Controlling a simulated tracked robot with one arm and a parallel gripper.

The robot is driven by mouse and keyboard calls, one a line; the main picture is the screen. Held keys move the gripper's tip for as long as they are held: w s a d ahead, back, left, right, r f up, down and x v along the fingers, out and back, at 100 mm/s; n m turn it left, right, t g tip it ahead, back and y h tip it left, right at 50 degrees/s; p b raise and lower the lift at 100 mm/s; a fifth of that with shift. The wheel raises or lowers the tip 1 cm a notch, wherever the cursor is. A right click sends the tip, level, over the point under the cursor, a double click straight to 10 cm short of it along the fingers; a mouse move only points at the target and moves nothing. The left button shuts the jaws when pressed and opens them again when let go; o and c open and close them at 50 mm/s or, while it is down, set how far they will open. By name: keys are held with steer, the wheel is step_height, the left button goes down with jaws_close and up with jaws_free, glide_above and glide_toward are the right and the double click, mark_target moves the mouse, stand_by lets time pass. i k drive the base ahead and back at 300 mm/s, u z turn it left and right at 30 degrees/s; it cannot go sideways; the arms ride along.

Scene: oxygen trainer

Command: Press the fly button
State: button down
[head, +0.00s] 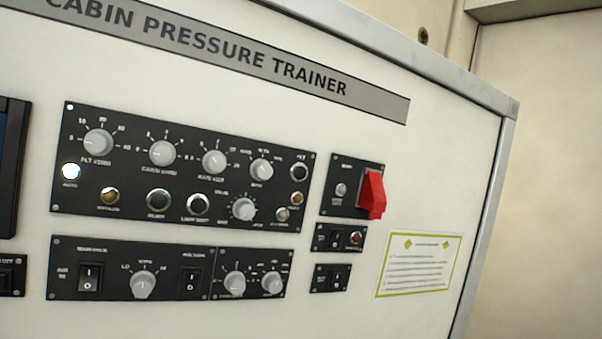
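The upper black control panel (135,125) is on the white trainer face, left of centre. At its upper right corner is a round dark button (299,172) with a pale rim. The small label above it is too blurred to read surely, so I cannot tell if it says FLY. Two more dark round buttons, a left one (158,201) and a right one (197,204), sit in the lower row beside a yellowish button or lamp (110,196). A white lamp (71,171) glows at the left. My gripper is not in view.
A red switch guard (371,194) sticks out from a small panel right of the main one. Grey knobs (98,143) stand out from the upper panel. A lower panel (62,270) holds switches and knobs. A yellow-bordered placard (418,265) is at the right, near the metal edge (492,190).

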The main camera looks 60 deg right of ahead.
mark_target(300, 172)
steer(key=u, duration=0.3)
steer(key=k, duration=1.55)
steer(key=z, duration=0.85)
steer(key=i, duration=1.05)
